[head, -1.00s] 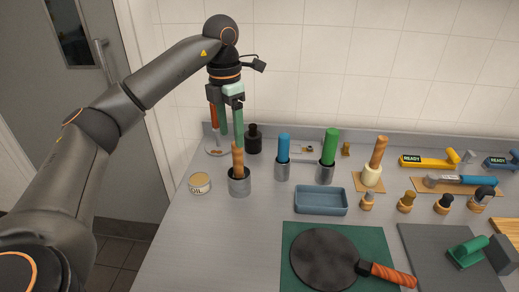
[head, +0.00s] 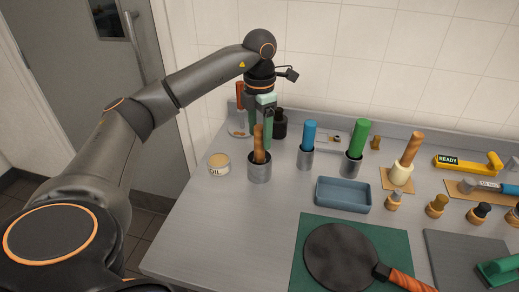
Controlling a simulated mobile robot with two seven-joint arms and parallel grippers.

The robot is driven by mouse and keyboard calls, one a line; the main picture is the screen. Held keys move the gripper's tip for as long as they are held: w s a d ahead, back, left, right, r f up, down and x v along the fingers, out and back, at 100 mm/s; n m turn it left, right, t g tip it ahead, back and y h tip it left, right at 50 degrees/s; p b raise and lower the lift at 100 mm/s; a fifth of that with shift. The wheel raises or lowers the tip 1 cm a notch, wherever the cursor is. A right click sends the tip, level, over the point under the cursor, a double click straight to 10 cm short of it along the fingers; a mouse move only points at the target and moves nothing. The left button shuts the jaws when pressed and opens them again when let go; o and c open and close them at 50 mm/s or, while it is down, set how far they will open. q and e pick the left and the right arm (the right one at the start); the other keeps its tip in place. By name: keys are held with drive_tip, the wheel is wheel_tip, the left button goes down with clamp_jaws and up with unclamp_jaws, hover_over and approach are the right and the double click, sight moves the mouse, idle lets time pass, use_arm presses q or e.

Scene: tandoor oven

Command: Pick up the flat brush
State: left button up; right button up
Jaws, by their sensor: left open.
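I cannot tell for sure which item is the flat brush. A wooden handle (head: 258,145) stands upright in a metal cup (head: 260,170) at the left of the counter. A blue handle (head: 309,135) and a green handle (head: 357,138) stand in similar cups to its right. My left gripper (head: 261,137) points down, open, with its green fingers around or just behind the top of the wooden handle. I cannot tell whether it touches it. The working ends inside the cups are hidden. My right gripper is not in view.
A labelled tin (head: 219,165) stands left of the cup, a black bottle (head: 280,125) behind it. A red-brown handle (head: 240,96) rises at the back left. A blue tray (head: 343,195) and a dark round pan (head: 340,255) on a green mat lie to the right. The front-left counter is clear.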

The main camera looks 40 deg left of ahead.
sight(259, 142)
use_arm(q)
wheel_tip(259, 142, down, 4)
drive_tip(key=shift+a+r, duration=0.1)
drive_tip(key=shift+r, duration=0.15)
clamp_jaws()
idle(0.4)
